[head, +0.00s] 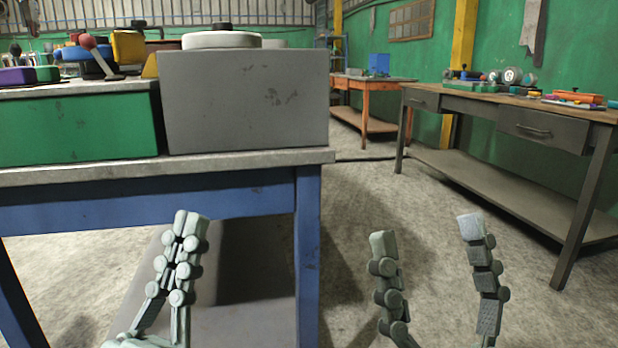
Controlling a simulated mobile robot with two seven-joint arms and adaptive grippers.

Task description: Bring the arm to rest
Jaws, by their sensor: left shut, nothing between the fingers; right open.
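My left gripper (187,220) is in the lower left of the head view. Its fingers are together with nothing between them, in front of the blue-framed table (220,204). My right gripper (426,230) is in the lower middle right. Its two fingers are spread wide apart and it is empty, with bare floor behind it. Both grippers point upward in the picture and appear apart from each other. The wrists and most of both arms are below the frame.
A dark workbench (560,130) with tools stands at right, an orange table (350,85) behind. Floor between them is clear.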

